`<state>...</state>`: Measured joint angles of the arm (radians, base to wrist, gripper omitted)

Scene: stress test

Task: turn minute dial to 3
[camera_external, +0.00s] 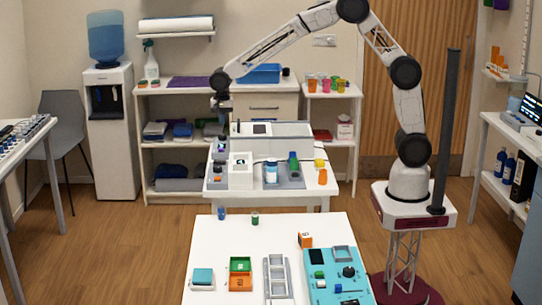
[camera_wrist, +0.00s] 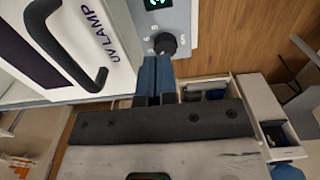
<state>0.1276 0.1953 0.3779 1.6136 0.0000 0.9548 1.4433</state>
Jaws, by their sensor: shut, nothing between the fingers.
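A black round dial (camera_wrist: 165,43) sits on a grey panel (camera_wrist: 180,18) with small printed marks around it. Above it is a dark display (camera_wrist: 158,3) with green digits, cut off by the top edge. The panel belongs to a white unit (camera_wrist: 95,12) lettered "UV LAMP", with a black handle. My gripper (camera_wrist: 157,60) is shut and empty, its blue fingertips just below the dial in the wrist view. I cannot tell whether they touch it. In the external view my gripper (camera_external: 221,104) hangs above the left end of the rear table; the dial is too small to make out there.
The rear table (camera_external: 318,190) holds a long grey-white box (camera_external: 290,131), a white box (camera_external: 240,172) and several small bottles. The front table (camera_external: 215,232) carries a teal panel (camera_external: 325,257), orange and green trays and a grey rack. Wooden floor is open around both.

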